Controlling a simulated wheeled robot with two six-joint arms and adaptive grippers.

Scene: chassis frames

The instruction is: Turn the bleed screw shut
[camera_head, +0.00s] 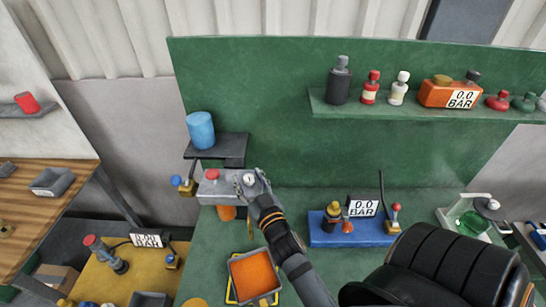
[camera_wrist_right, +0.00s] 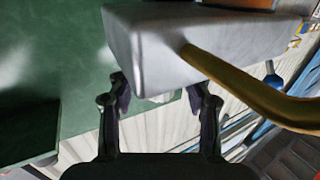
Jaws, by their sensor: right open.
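A pale grey block (camera_head: 222,190) stands on the bench left of centre, with a red knob (camera_head: 212,174) on top. A small round pale part (camera_head: 249,179) shows at its right end; I cannot tell for sure whether this is the bleed screw. My right gripper (camera_head: 252,184) is open at that end, its fingers around or beside the pale part. In the right wrist view the gripper (camera_wrist_right: 160,92) has its fingers apart below the grey block (camera_wrist_right: 210,45). A brass tube (camera_wrist_right: 245,88) runs from the block to the right. My left gripper is not in view.
A blue-knobbed brass valve (camera_head: 185,185) stands left of the block, below a dark shelf with a blue cup (camera_head: 201,130). An orange-filled tray (camera_head: 253,275) lies in front. A blue base with a gauge (camera_head: 362,206) stands to the right. Bottles line the wall shelf (camera_head: 420,112).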

